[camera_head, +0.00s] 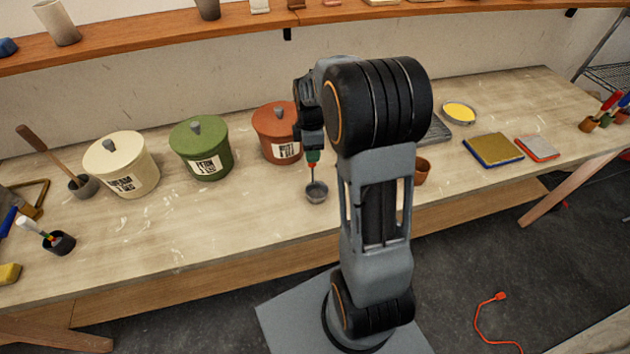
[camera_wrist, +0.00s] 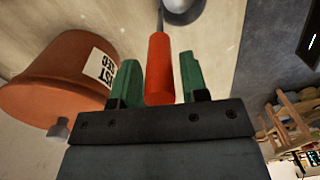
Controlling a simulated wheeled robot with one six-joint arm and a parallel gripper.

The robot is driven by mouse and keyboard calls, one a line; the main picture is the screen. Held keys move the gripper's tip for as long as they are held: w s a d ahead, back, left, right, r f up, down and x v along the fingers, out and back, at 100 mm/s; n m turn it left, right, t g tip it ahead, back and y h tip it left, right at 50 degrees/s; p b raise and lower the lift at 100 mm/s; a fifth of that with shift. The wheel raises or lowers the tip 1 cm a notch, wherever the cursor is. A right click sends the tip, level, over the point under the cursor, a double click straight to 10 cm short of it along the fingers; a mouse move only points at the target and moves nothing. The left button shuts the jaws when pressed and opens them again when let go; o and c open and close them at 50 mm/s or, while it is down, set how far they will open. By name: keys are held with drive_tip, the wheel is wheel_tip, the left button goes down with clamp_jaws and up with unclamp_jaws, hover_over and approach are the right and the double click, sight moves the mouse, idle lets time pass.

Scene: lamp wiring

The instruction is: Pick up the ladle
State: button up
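The ladle has a red-orange handle, a thin metal stem and a grey bowl (camera_head: 316,191). In the head view it stands about upright, bowl down, over the worktable in front of the rust-red canister. I cannot tell whether the bowl touches the table. In the wrist view its handle (camera_wrist: 160,70) lies between the two green fingers of my gripper (camera_wrist: 161,82), with a narrow gap on each side. The gripper is open around the handle. It also shows in the head view (camera_head: 313,157), partly hidden by my arm.
The rust-red canister (camera_head: 273,128) stands close beside my gripper. Green (camera_head: 201,150) and cream (camera_head: 120,166) canisters stand farther left. A small terracotta pot (camera_head: 421,171) is right of my arm. The table front (camera_head: 220,220) is clear. A shelf (camera_head: 150,44) runs along the wall above.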

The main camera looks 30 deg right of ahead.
clamp_jaws()
drive_tip(key=shift+r, duration=0.2)
idle(0.3)
